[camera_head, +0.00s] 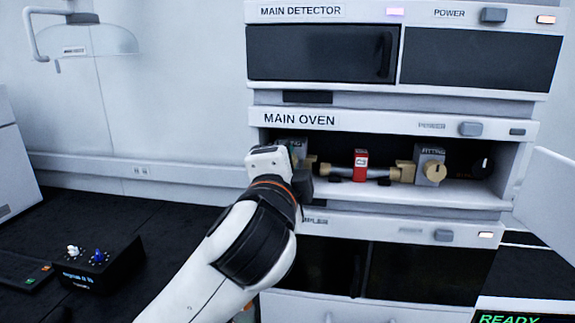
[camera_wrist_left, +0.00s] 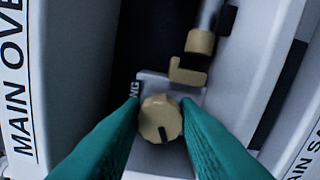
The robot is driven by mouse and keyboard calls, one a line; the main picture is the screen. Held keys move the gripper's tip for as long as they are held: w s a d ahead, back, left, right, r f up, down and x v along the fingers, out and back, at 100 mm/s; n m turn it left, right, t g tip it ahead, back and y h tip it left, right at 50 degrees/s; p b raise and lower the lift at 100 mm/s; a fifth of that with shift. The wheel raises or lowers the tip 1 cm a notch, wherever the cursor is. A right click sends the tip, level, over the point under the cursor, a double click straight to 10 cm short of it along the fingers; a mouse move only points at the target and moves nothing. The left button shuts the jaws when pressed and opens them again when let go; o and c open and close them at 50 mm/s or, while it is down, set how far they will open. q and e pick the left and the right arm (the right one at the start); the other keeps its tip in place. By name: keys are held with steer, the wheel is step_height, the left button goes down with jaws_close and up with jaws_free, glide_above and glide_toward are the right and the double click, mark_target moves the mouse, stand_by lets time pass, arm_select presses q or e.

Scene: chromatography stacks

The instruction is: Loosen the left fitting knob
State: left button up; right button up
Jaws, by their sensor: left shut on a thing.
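The left fitting knob (camera_wrist_left: 160,118) is round, tan and ridged, with a dark mark on its face, in the left wrist view. It sits on a grey fitting block (camera_wrist_left: 165,82) inside the open main oven. My left gripper (camera_wrist_left: 161,112) has its two teal fingers on either side of the knob, shut on it. In the head view my left gripper (camera_head: 301,183) reaches the left end of the oven opening and hides the knob. A column with a red label (camera_head: 361,163) lies across the oven between the left fitting and the right fitting. My right gripper is not in view.
The right fitting knob (camera_head: 433,171) and a black dial (camera_head: 482,166) are at the oven's right. The oven door (camera_head: 545,195) stands open to the right. The main detector (camera_head: 322,52) is above. A small black control box (camera_head: 98,268) sits on the dark bench at left.

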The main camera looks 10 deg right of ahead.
arm_select(q)
steer(key=shift+f, duration=0.1)
steer(key=o, duration=1)
steer(key=shift+f, duration=0.1)
